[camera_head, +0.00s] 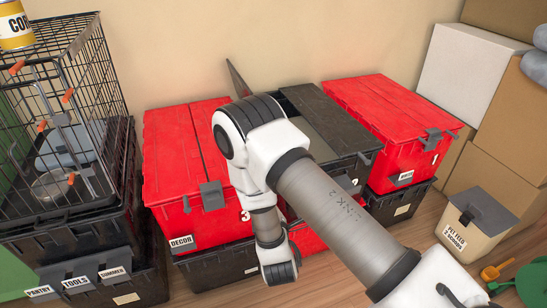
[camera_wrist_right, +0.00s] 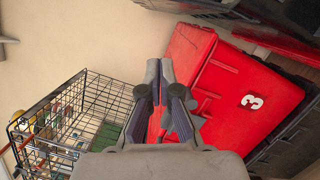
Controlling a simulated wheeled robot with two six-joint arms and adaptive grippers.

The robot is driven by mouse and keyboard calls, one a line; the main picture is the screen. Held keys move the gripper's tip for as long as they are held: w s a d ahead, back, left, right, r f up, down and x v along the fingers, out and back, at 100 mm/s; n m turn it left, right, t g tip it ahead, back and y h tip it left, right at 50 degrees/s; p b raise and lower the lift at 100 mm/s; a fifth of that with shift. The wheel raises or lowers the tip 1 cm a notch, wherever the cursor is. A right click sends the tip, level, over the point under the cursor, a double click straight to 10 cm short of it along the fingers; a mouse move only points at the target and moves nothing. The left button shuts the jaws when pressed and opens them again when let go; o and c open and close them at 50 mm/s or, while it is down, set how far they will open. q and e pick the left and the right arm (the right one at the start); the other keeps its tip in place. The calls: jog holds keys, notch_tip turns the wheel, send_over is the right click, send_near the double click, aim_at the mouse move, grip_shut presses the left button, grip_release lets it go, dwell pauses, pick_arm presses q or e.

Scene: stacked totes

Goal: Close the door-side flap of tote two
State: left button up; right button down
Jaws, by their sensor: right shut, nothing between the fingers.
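Tote two (camera_head: 352,138) is the dark tote in the middle of the row in the head view, with a "2" partly showing on its front. Its right-hand flap lies flat or nearly so. A dark flap (camera_head: 237,79) stands up at its left, mostly hidden behind my right arm. A strip of the opening seems to show between them. My right gripper is hidden in the head view. In the right wrist view the gripper (camera_wrist_right: 166,100) is shut and empty, in front of red tote three (camera_wrist_right: 225,85); I cannot tell whether it touches it. My left gripper is not in view.
Red tote three (camera_head: 180,150) and red tote one (camera_head: 390,110) flank tote two on lower dark totes. A wire cage (camera_head: 95,75) stands at left, also in the right wrist view (camera_wrist_right: 70,115). Cardboard boxes (camera_head: 510,145) and a feed bin (camera_head: 475,225) are at right.

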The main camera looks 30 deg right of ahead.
jog(key=w+d+r, duration=0.2)
jog(key=w+d, duration=0.4)
jog(key=d, duration=0.1)
jog(key=shift+w+d+r+b, duration=0.15)
jog(key=shift+w+d+b, duration=0.1)
jog(key=shift+w+b, duration=0.15)
